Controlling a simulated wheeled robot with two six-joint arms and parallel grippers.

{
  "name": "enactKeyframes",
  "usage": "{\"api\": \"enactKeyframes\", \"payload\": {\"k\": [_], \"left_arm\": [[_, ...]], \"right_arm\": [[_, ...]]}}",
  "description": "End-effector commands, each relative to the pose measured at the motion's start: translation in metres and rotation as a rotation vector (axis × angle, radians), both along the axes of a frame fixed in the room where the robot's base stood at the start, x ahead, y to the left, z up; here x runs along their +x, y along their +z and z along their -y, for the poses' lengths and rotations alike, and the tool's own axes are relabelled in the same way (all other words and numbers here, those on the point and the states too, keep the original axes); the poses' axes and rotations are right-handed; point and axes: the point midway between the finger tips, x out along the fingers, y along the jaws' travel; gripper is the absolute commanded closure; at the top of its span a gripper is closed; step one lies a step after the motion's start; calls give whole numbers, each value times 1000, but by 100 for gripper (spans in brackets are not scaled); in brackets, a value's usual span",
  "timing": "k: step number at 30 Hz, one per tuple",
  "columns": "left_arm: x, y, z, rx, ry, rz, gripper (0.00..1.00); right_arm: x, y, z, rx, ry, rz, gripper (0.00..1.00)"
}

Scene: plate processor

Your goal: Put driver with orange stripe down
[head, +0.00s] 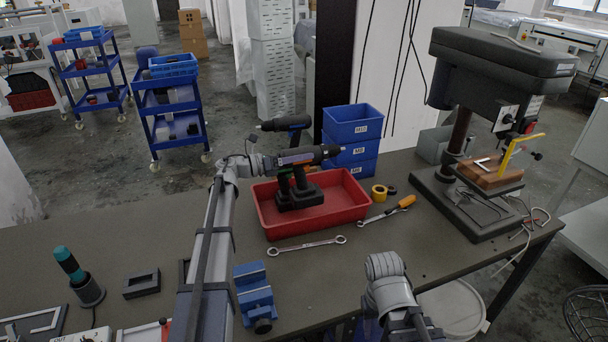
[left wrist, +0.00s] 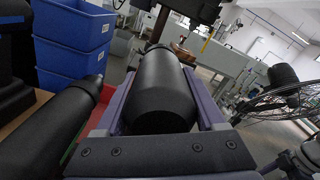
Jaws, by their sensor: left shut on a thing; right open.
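The driver with the orange stripe (head: 298,157) is dark, with its body roughly level and its nose to the right, over the red tray (head: 346,215). My left gripper (head: 266,163) is shut on the rear of its body. In the left wrist view, the held black body (left wrist: 163,90) lies between the purple fingers. I cannot tell whether its base touches the tray. A second driver (head: 283,124), with a blue band, is just behind it; its black body shows at left in the left wrist view (left wrist: 52,135). My right gripper (head: 424,328) is open and empty at the bottom edge.
Blue bins (head: 352,122) are stacked behind the tray. Yellow tape (head: 379,193), an orange-handled screwdriver (head: 400,206) and a wrench (head: 307,245) lie around it. A drill press (head: 462,190) stands right; a blue vise (head: 254,295) is in front.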

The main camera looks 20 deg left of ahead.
Motion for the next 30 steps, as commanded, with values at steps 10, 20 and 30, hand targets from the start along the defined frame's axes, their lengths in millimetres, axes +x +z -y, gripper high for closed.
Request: {"api": "enactKeyframes", "payload": {"k": [10,20,30], "left_arm": [[0,-48,0,-5,0,2,100],[0,-53,0,-5,0,2,100],[0,-85,0,-5,0,2,100]], "right_arm": [[0,-49,0,0,1,0,50],[0,-54,0,0,1,0,50],[0,-86,0,0,1,0,50]]}}
